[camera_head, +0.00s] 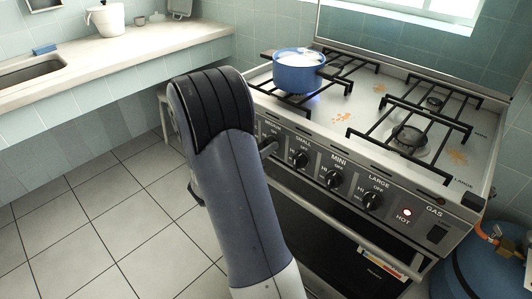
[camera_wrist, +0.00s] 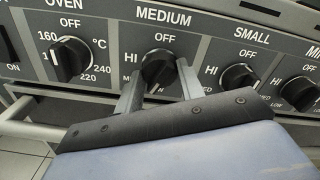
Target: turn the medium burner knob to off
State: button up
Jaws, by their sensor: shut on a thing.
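The medium burner knob (camera_wrist: 157,66) is round and black, under the MEDIUM and OFF labels in the wrist view. My gripper (camera_wrist: 158,76) has one finger on each side of it and is shut on it.
The oven knob (camera_wrist: 70,58) is left of my gripper, the small burner knob (camera_wrist: 238,77) right. The mini knob (camera_head: 333,179) and large knob (camera_head: 371,200) are farther right. A red lamp (camera_head: 407,212) glows by HOT. Tiled floor (camera_head: 90,220) is clear at left.

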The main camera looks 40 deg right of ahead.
jog(key=shift+m, duration=0.5)
